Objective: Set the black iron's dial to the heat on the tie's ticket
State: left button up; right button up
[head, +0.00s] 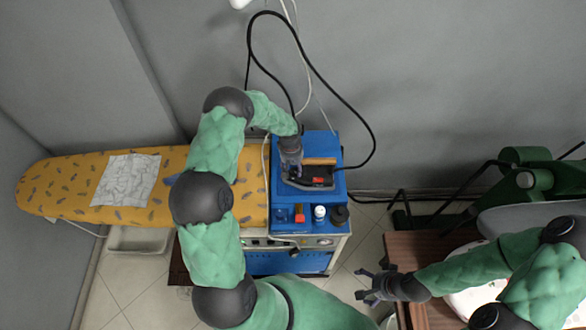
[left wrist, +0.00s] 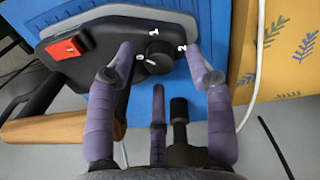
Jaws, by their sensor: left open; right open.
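The black iron (head: 318,181) rests on the blue top of the steam station. In the left wrist view, its body (left wrist: 115,32) carries a round black dial (left wrist: 158,53) with white marks 0, 1 and 2. A short white line shows at the dial's lower left, near 0; its exact setting is hard to tell. My left gripper (head: 290,172) is over the iron, open, its purple fingers (left wrist: 165,65) either side of the dial, with no clear grip. My right gripper (head: 362,285) is open and empty beside the brown table. I cannot make out a tie or ticket.
A red switch (left wrist: 66,47) sits beside the dial. The blue station (head: 283,262) adjoins the yellow ironing board (head: 75,176), which bears a white printed cloth (head: 126,180). A black cable (head: 335,88) loops behind. The brown table (head: 408,250) stands at right.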

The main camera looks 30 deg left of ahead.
pick_arm(q)
jog(key=shift+f, duration=0.75)
grip_shut()
jog(key=shift+f+m+b, duration=0.1)
jog(key=shift+m+b, duration=1.05)
jog(key=shift+m, duration=0.05)
jog(key=shift+m+b, duration=1)
jog(key=shift+m, duration=0.7)
